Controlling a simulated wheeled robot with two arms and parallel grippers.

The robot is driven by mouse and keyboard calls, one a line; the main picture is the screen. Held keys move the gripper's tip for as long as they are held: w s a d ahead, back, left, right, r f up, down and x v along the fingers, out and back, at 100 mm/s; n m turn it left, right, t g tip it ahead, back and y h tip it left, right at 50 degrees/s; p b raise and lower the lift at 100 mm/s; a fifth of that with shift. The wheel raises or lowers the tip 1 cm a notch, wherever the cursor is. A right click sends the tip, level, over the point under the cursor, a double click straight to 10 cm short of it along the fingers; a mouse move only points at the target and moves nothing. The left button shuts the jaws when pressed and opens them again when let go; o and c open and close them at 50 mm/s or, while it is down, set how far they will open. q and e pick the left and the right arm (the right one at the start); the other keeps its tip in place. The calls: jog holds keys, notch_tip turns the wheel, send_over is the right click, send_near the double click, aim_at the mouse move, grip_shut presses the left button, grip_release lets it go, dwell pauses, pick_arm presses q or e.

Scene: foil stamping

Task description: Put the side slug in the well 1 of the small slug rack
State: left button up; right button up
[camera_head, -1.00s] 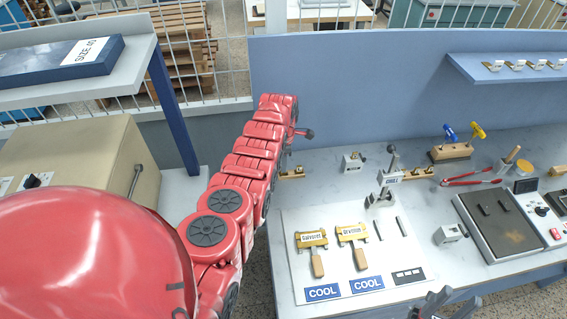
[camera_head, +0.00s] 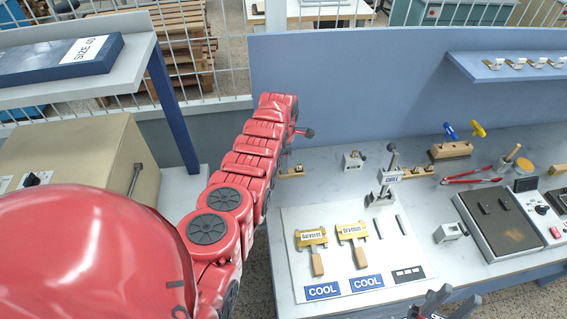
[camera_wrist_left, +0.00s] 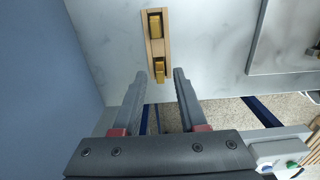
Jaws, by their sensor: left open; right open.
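A small wooden rack (camera_wrist_left: 147,31) with brass pieces (camera_wrist_left: 155,25) in it lies ahead of my left gripper (camera_wrist_left: 158,73) in the left wrist view. The left gripper is open, its fingertips on either side of the rack's near end, with nothing visibly gripped. In the head view, a wooden rack (camera_head: 293,173) shows partly behind my left arm, whose gripper is hidden there. A second wooden holder (camera_head: 420,173) stands further right. I cannot tell which piece is the side slug. My right gripper (camera_head: 432,304) is open at the bottom edge, partly out of view.
A white board (camera_head: 340,219) holds two brass-headed tools (camera_head: 312,238), dark bars and COOL labels. A clamp stand (camera_head: 384,185) rises behind it. A dark hot plate (camera_head: 500,228) is at right. A blue back panel (camera_head: 350,90) bounds the table.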

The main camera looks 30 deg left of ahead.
pick_arm(q)
jog(key=shift+w+r, duration=0.15)
jog(key=shift+r, duration=0.1)
notch_tip(320, 180, up, 8)
jog(key=b, duration=0.3)
jog(key=shift+f+b, duration=0.15)
jog(key=shift+b, duration=0.15)
notch_tip(320, 180, up, 4)
jog(key=shift+f+p, duration=0.1)
jog(key=shift+p, duration=0.6)
